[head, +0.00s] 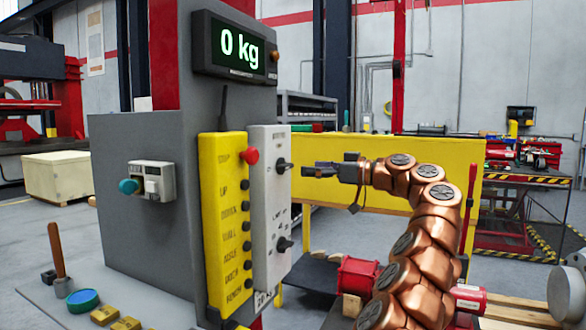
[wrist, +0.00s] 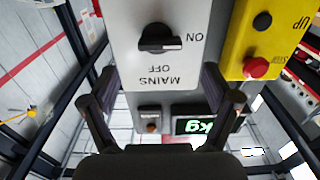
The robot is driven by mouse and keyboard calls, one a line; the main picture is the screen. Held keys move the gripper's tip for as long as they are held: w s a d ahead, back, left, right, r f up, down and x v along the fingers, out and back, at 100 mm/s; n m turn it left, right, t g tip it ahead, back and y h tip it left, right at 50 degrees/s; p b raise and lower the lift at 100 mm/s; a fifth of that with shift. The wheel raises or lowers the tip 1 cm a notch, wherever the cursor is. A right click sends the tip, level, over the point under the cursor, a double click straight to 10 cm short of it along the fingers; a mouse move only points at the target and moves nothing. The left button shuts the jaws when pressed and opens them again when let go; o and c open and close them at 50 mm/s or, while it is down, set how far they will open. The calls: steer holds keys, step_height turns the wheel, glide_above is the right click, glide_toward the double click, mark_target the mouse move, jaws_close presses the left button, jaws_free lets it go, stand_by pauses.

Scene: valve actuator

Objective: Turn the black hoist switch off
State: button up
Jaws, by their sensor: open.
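A pale switch panel (head: 270,210) carries an upper black rotary switch (head: 284,164) and a lower black rotary switch (head: 285,243). The lower switch's label is too small to read. The wrist view, upside down, shows one black rotary switch (wrist: 160,38) with the words MAINS, OFF and ON beside it. Its white mark points to the side of ON. No label reading hoist is legible. My gripper (head: 308,168) is level with the upper switch, just right of it and apart. In the wrist view my gripper (wrist: 164,100) is open and empty, with the switch beyond its fingers.
A yellow pendant box (head: 224,220) with a red button (head: 250,156) stands left of the panel. A display (head: 236,47) above reads 0 kg. A teal knob (head: 129,186) is on the grey cabinet. A yellow barrier (head: 430,160) stands behind my arm.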

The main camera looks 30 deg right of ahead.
mark_target(290, 166)
steer(key=x, duration=0.6)
steer(key=shift+c, duration=0.3)
steer(key=c, duration=1.1)
